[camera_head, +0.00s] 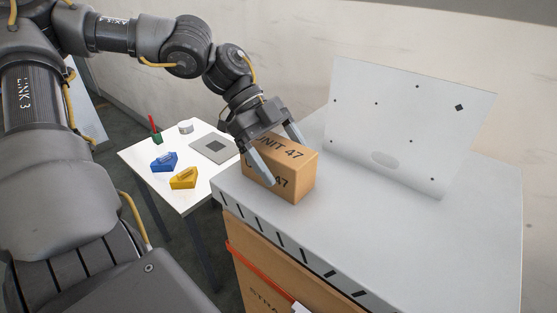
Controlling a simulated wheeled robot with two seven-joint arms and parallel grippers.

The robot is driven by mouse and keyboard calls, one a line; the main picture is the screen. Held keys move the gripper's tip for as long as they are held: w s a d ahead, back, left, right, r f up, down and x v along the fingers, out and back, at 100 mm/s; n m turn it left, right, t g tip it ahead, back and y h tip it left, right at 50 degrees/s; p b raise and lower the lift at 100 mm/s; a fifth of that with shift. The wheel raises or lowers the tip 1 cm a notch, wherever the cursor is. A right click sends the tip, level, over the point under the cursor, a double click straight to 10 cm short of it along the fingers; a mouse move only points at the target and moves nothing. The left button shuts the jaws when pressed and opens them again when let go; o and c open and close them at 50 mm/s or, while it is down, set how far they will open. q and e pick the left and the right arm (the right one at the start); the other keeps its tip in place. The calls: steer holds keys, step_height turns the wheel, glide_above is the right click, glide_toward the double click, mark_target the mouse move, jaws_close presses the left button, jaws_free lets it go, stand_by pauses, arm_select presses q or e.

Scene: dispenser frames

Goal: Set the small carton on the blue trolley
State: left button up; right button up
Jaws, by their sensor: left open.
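The small carton (297,176) is a brown box marked "UNIT 47". It sits upright near the left corner of a pale grey, slotted-edge top (372,232). My left gripper (277,152) reaches down over it from above. Its jaws are open, with one finger along the near side and the other by the far upper edge. I cannot tell whether the fingers touch the carton. My right gripper is out of view. I cannot make out a clearly blue trolley in this view.
Below the grey top is a large brown box (262,277) with an orange strap. A pale panel with holes (400,120) leans upright behind. A white table (205,188) at left holds a blue piece (164,162), a yellow piece (183,179) and a grey plate (211,149).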

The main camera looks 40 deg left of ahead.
mark_target(288, 151)
arm_select(q)
steer(key=c, duration=1.5)
steer(key=shift+o, duration=0.2)
steer(key=shift+r, duration=0.15)
steer(key=shift+r, duration=0.3)
step_height(288, 151, up, 2)
steer(key=shift+r+b, duration=0.1)
steer(key=shift+b, duration=0.2)
steer(key=s+a+r+b, duration=0.4)
steer(key=s+a+r, duration=0.4)
steer(key=s+r, duration=0.2)
steer(key=shift+s+a+b, duration=0.35)
steer(key=shift+s+a, duration=0.05)
steer(key=shift+s, duration=0.15)
